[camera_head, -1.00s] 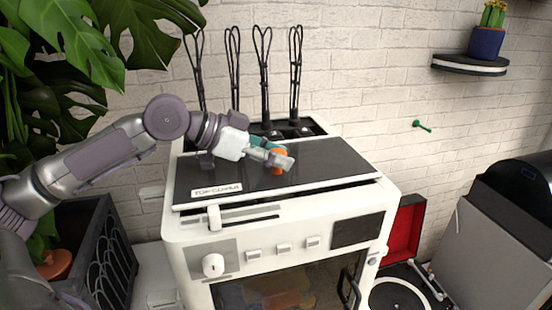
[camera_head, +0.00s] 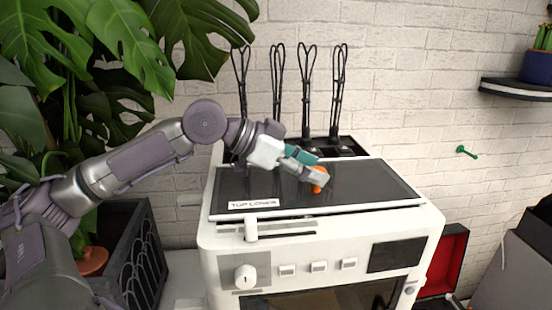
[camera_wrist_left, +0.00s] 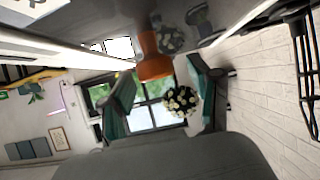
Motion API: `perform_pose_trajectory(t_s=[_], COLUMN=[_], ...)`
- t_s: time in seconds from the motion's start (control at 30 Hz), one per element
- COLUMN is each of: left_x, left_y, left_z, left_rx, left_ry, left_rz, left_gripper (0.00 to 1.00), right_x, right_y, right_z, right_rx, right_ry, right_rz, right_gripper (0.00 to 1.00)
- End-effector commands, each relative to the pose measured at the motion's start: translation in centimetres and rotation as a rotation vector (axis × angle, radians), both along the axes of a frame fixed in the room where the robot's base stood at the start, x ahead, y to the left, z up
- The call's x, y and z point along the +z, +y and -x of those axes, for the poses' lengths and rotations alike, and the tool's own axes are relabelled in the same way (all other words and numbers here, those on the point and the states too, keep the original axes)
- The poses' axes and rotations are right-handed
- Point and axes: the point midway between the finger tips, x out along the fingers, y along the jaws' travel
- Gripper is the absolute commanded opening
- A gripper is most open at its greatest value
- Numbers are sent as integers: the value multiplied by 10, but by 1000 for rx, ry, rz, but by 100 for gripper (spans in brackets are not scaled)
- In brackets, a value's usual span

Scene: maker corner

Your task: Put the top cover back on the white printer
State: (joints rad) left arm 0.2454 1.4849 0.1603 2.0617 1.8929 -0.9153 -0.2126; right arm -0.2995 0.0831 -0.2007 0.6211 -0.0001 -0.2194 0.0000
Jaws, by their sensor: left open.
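The top cover (camera_head: 265,185) is a dark glossy panel with a white "TOP COVER" label and an orange knob (camera_head: 317,189). It lies over the top of the white printer (camera_head: 222,238); I cannot tell whether it sits flush. My left gripper (camera_head: 314,176) is at the knob, low over the cover. In the left wrist view, the teal-padded fingers of my left gripper (camera_wrist_left: 163,88) are apart, with the orange knob (camera_wrist_left: 154,62) between and just beyond them. The near finger hides part of the knob in the head view. My right gripper is not in view.
Several black whisk-like tools (camera_head: 308,90) stand behind the cover against the brick wall. A large leafy plant (camera_head: 120,45) is close to my left arm. A red-lined box (camera_head: 443,262) is right of the printer. A shelf (camera_head: 518,89) with a cactus pot is at upper right.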

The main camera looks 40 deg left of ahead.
Motion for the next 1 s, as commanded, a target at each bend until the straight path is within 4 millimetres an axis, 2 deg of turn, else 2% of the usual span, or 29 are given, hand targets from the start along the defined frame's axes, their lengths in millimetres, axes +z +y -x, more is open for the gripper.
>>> perform_pose_trajectory(t_s=[0.03, 0.1, 0.17, 0.33, 0.63, 1.0], left_x=[-7, -4, -1, 21, 47, 52], left_y=[4, 7, 10, 29, 56, 60], left_z=[3, 8, 14, 37, 68, 74], left_rx=[2, 2, -1, -3, -3, -4], left_ry=[-1, -1, -2, -10, -2, -1], left_rz=[1, 0, -1, 6, 2, 1], left_gripper=[62, 62, 62, 62, 62, 62], right_x=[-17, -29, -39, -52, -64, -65], right_y=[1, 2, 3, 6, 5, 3], right_z=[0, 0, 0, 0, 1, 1], right_rx=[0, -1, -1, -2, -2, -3], right_ry=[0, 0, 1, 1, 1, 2], right_rz=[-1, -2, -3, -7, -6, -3], right_gripper=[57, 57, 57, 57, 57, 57])
